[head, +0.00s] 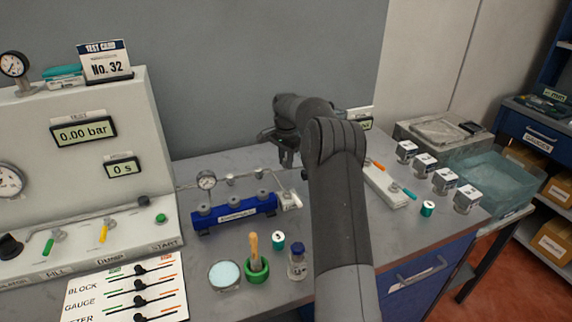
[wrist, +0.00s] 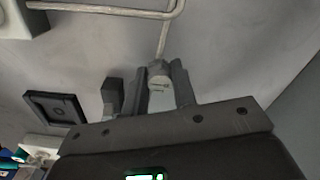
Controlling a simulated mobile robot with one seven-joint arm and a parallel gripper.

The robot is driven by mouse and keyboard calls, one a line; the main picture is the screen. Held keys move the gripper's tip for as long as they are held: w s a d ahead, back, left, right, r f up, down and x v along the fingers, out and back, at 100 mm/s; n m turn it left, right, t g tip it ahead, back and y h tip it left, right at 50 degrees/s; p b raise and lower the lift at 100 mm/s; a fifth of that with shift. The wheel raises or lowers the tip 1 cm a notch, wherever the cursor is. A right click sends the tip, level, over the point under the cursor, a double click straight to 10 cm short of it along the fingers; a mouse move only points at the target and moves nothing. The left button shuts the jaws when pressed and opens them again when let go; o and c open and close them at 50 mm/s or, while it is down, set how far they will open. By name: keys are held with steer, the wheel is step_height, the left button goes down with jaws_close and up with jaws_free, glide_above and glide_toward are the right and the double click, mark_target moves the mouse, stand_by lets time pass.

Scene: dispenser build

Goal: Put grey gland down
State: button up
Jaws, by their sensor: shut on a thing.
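My gripper (head: 286,158) is above the back of the bench in the head view, near the grey wall. In the wrist view my gripper (wrist: 161,98) is shut on a light grey piece with a rounded top, which I take as the grey gland (wrist: 159,84). Its lower part is hidden between the fingers. A thin grey pipe (wrist: 163,42) runs up from just beyond its top; I cannot tell whether they touch. In the head view the gland is not clearly visible.
A blue manifold (head: 235,212) with a gauge (head: 206,181) stands left of my arm. A green pot with a brush (head: 256,268) and a round dish (head: 224,275) are in front. A dark square plate (wrist: 55,108) lies left of the fingers. White-topped boxes (head: 424,163) stand at right.

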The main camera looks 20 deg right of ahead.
steer(key=shift+f, duration=0.75)
steer(key=shift+f, duration=0.1)
steer(key=o, duration=0.9)
steer(key=shift+o, duration=0.2)
